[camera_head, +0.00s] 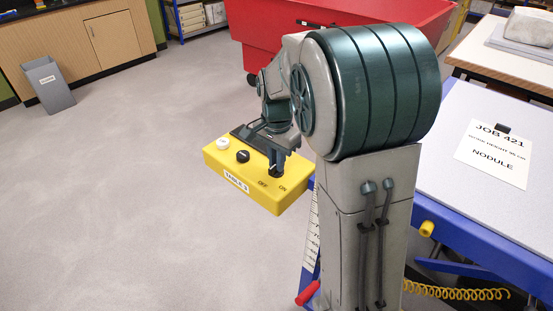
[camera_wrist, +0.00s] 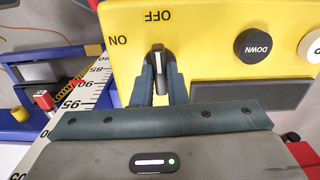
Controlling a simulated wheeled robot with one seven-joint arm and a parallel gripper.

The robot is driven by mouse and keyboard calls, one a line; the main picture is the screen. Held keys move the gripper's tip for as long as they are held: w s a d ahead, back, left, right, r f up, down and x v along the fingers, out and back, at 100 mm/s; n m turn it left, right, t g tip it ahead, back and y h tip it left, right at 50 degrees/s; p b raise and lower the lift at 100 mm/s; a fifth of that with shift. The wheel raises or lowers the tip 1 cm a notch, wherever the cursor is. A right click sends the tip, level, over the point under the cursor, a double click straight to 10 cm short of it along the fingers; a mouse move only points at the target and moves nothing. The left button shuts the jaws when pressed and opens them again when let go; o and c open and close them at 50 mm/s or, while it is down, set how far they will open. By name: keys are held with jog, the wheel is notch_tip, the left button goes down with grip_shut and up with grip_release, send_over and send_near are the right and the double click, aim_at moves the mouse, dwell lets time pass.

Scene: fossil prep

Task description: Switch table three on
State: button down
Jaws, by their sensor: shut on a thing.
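The yellow control box labelled TABLE 3 (camera_head: 237,181) is at the left end of a blue-framed table; it also shows upside down in the wrist view (camera_wrist: 205,40). Its dark rotary switch (camera_wrist: 158,58) has a pale pointer line, with OFF and ON printed beside it. The pointer appears directed towards OFF. My gripper (camera_head: 275,168) is over the box, and in the wrist view its two fingers (camera_wrist: 161,75) are shut on the switch from both sides. The fingers hide the lower part of the switch.
The box also carries a black DOWN button (camera_wrist: 253,47) and a white button (camera_head: 222,143). A height scale (camera_wrist: 85,92) stands by the box. The blue-framed table (camera_head: 480,165) holds a JOB 421 sheet (camera_head: 493,153).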

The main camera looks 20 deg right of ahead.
jog(key=n, duration=1.1)
dwell(0.3)
jog(key=shift+r+n, duration=0.1)
jog(key=shift+n, duration=0.3)
jog(key=c, duration=1.4)
grip_release()
jog(key=shift+c, duration=0.2)
notch_tip(320, 180, up, 14)
jog(key=shift+p, duration=0.3)
